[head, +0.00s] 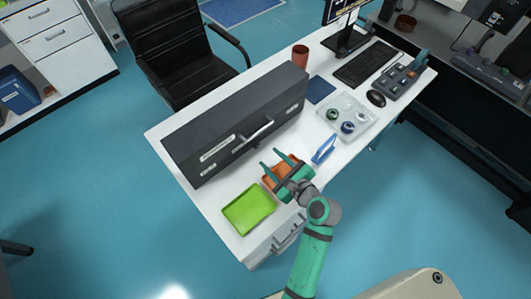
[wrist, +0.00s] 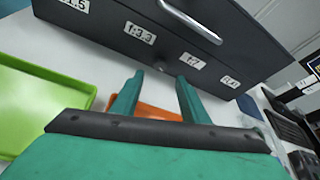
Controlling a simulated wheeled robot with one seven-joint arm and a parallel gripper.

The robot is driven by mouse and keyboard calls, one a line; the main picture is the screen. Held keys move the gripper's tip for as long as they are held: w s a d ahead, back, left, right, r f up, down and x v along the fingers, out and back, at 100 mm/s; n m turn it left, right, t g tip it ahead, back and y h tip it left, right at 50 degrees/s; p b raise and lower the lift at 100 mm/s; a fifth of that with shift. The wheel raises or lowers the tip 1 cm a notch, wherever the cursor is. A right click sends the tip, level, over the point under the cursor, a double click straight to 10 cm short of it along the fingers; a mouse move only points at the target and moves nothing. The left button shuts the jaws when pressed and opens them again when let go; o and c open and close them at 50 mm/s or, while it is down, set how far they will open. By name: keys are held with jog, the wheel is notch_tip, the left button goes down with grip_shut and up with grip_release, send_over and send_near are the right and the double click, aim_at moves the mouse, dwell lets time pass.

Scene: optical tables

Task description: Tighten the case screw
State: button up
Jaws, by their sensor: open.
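The case (head: 235,120) is a long dark grey box with a silver handle and white labels, lying on the white desk. In the wrist view, the case (wrist: 120,22) fills the top, its labelled front facing me. A small round knob, which may be the case screw (wrist: 163,67), shows low on that front, just beyond the fingertips. I cannot make it out in the head view. My gripper (head: 271,159) is open and empty, in front of the case. In the wrist view its two fingers (wrist: 160,78) point at the case front with a gap between them.
An orange tray (head: 285,170) lies under my gripper. A green tray (head: 249,209) is at the desk's near end, and a blue stand-like object (head: 324,149) is to the right. A clear tray (head: 358,106) with round parts, a mouse (head: 376,98) and a keyboard (head: 365,64) lie farther right.

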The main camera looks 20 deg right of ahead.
aim_at(258, 146)
jog(key=shift+v, duration=1.4)
jog(key=shift+w+d+m+y, duration=0.35)
jog(key=shift+m+y, duration=0.15)
jog(key=shift+m, duration=0.3)
jog(key=shift+d+r+m+g+y, duration=0.15)
jog(key=shift+d+m+g+y, duration=0.2)
jog(key=shift+d+m, duration=0.3)
jog(key=shift+a, duration=0.1)
jog(key=x, duration=1)
jog(key=shift+w+a, duration=0.2)
jog(key=shift+w, duration=0.05)
grip_shut()
